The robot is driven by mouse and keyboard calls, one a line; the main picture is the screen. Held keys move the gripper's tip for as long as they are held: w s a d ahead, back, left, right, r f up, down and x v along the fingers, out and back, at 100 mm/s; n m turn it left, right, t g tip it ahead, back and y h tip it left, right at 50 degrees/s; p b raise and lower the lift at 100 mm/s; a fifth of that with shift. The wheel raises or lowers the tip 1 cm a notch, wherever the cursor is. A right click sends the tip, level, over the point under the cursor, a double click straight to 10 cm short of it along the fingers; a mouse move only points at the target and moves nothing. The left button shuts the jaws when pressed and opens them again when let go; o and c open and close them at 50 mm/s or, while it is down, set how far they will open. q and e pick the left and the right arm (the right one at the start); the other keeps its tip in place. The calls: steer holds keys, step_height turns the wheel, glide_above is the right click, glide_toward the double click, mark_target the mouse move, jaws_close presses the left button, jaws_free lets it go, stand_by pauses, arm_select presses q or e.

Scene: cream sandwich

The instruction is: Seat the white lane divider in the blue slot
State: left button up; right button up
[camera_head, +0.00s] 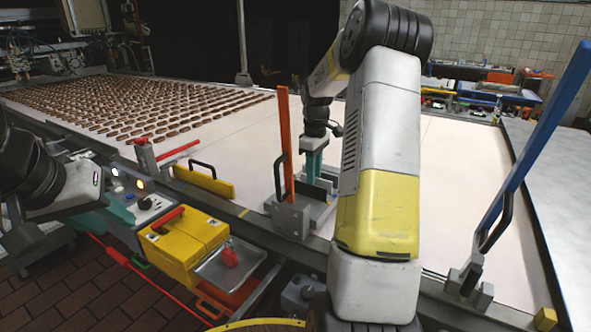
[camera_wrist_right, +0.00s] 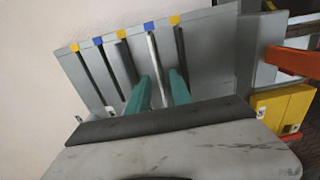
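In the right wrist view, a grey rack (camera_wrist_right: 215,66) holds several dark dividers standing in slots with yellow and blue tags along the far edge. The white lane divider (camera_wrist_right: 153,54) stands in line with the blue tag (camera_wrist_right: 149,26) second from the right. My right gripper (camera_wrist_right: 159,76) has its teal fingers on either side of the white divider, with narrow gaps showing. In the head view my right gripper (camera_head: 314,160) points down at the rack, and the divider is hard to make out. My left gripper (camera_head: 105,216) is low at the left; its finger opening is unclear.
An orange upright bar (camera_head: 285,140) stands beside the rack, and a blue bar (camera_head: 535,145) stands at the right. A yellow box (camera_head: 185,240) and metal tray (camera_head: 228,265) sit in front of the belt. Brown pieces (camera_head: 130,105) cover the far left belt.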

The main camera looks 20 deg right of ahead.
step_height(320, 180, up, 13)
steer(key=shift+r, duration=0.15)
stand_by(0.6)
stand_by(0.3)
